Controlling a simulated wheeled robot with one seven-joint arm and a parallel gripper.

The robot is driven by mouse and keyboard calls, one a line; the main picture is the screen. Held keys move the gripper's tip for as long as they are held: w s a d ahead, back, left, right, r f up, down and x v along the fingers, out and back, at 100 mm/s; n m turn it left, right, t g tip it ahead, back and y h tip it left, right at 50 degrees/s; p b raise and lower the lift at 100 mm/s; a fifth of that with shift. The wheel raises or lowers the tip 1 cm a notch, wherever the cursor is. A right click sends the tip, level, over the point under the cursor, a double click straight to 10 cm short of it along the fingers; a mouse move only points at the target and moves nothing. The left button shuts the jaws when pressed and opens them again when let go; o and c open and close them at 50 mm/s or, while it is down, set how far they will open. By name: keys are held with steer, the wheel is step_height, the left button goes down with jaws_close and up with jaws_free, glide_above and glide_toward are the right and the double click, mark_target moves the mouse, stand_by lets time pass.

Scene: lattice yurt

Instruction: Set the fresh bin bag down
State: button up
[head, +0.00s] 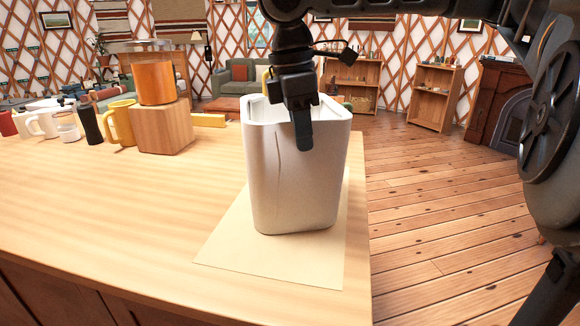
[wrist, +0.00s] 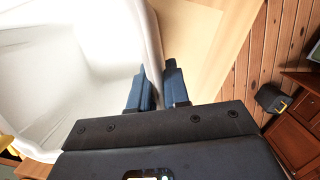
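The fresh bin bag (head: 292,180) looks like a white, open-topped, bin-shaped form with a crease down its front. It stands upright over a pale rectangular mat (head: 225,245) near the counter's right end. I cannot tell whether its base touches the mat. My gripper (head: 303,140) points down at its front rim. In the wrist view my fingers (wrist: 157,88) lie close on either side of the thin white wall (wrist: 153,45), shut on it. The empty-looking inside (wrist: 65,90) fills the left of that view. No separate folded bag shows.
On the wooden counter (head: 120,200), a wooden block (head: 162,128) carries an orange pot (head: 154,83). A yellow mug (head: 119,123), a dark bottle (head: 89,122) and white mugs stand left of it. The counter's front left is clear. Plank floor (head: 440,200) lies beyond its right edge.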

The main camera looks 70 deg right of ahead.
jaws_close()
steer(key=shift+r, duration=0.15)
stand_by(0.4)
